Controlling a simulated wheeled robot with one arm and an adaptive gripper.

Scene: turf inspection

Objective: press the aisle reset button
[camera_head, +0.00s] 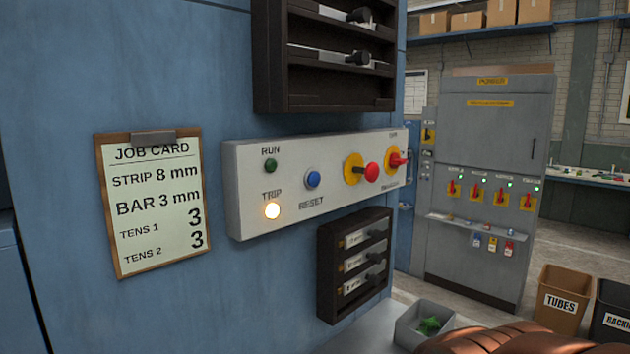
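A white control panel (316,180) is mounted on the blue wall. Its blue round button (312,180) sits above the label RESET, left of the middle. To its left are a dark green lamp (270,165) marked RUN and a lit warm-white lamp (272,210) marked TRIP. To its right are a red mushroom button (371,172) on a yellow base and a red rotary switch (397,160). The word "aisle" is not readable on the panel. Nothing covers the blue button. My gripper is not in view.
A job card (152,205) hangs left of the panel. A dark rack (322,62) juts out above, and a smaller holder (355,262) below. A grey bin (423,326) and brown rounded things (490,341) are at lower right. A grey cabinet (488,150) stands behind.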

